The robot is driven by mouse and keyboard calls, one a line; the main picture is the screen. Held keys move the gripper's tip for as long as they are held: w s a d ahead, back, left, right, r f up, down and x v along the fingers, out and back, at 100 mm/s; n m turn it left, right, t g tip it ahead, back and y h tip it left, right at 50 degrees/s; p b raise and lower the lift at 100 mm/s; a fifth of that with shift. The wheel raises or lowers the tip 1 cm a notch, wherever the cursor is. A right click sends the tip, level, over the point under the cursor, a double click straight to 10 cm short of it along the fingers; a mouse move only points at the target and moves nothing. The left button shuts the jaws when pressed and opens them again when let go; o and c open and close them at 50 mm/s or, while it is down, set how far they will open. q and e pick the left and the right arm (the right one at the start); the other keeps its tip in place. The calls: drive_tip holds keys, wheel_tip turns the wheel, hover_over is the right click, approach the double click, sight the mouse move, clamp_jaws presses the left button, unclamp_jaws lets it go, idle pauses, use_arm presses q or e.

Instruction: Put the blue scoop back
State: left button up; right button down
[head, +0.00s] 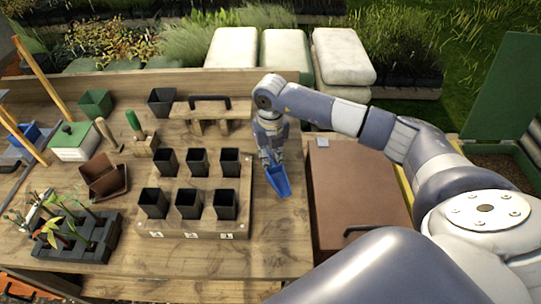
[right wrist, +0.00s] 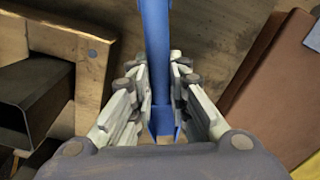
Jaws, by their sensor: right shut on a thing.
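The blue scoop (head: 279,181) is in the head view, to the right of the board with black pots. My right gripper (head: 268,158) is shut on it from above, and the scoop hangs tilted below the fingers. In the right wrist view the scoop (right wrist: 156,40) runs between the two fingers of the right gripper (right wrist: 166,95). I cannot tell from these views whether its lower end touches the table. My left gripper does not show.
The pot board (head: 240,200) with several black pots (head: 228,162) stands just left of the scoop. A brown lidded box (head: 355,195) stands to the right. A wooden stand with a dark handle (head: 210,103) is behind. Bare tabletop (head: 278,240) lies in front.

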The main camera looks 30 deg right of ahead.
drive_tip(key=shift+f, duration=0.55)
drive_tip(key=shift+f+b, duration=0.6)
drive_tip(key=shift+b, duration=0.05)
drive_tip(key=c, duration=1.5)
unclamp_jaws()
drive_tip(key=shift+o, duration=0.2)
drive_tip(key=shift+r, duration=0.15)
wheel_tip(320, 180, up, 12)
